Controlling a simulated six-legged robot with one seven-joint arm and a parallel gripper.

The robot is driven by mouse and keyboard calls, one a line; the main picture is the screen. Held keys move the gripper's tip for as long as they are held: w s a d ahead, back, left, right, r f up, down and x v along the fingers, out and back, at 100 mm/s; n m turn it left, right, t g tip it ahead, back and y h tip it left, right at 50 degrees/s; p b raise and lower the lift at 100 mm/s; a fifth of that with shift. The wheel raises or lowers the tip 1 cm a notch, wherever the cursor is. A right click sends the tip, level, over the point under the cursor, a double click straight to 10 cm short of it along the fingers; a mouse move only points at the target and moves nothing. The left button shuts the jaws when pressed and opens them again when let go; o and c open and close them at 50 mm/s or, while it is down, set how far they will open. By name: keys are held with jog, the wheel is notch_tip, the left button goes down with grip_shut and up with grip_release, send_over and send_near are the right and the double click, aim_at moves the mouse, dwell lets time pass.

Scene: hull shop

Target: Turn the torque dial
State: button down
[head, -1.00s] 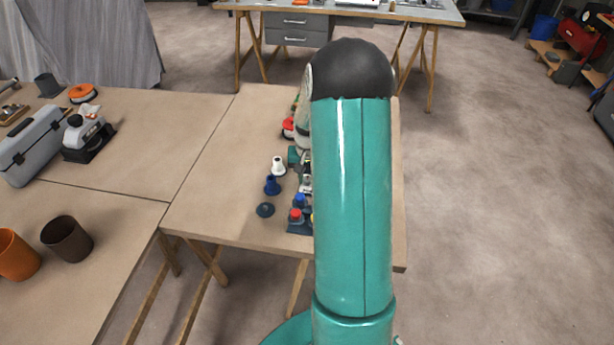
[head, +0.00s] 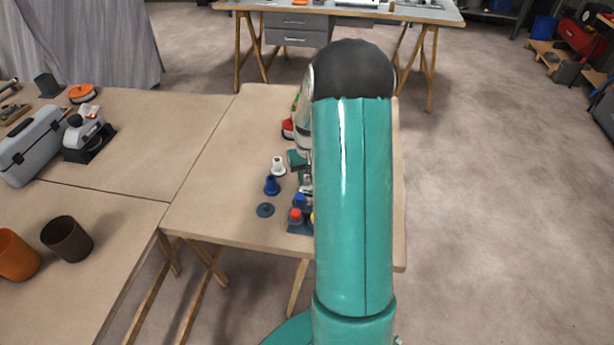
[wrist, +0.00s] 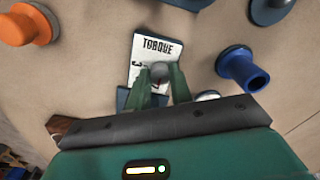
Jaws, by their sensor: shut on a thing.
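The torque dial shows in the wrist view as a white plate (wrist: 146,47) marked "TORQUE", with a small grey knob (wrist: 159,71) at its lower part. My gripper (wrist: 160,80) has its two green fingers closed on either side of this knob, touching it. The fingers hide part of the plate and its scale; a "3" shows to the left of the knob. In the head view my own arm covers the dial and most of my gripper, and only a bit of the wrist shows over the bench.
In the wrist view a blue funnel-shaped piece (wrist: 243,70) stands close on the right and an orange knob (wrist: 30,22) lies at the upper left. In the head view a white piece (head: 278,166) and a blue piece (head: 272,185) stand on the wooden bench (head: 215,200), left of my arm.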

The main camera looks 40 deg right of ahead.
aim_at(308, 179)
jog(key=c, duration=1.3)
grip_release()
jog(key=shift+o, duration=0.2)
jog(key=shift+r, duration=0.1)
notch_tip(308, 179, up, 14)
jog(key=shift+d+f, duration=0.15)
jog(key=shift+f, duration=0.05)
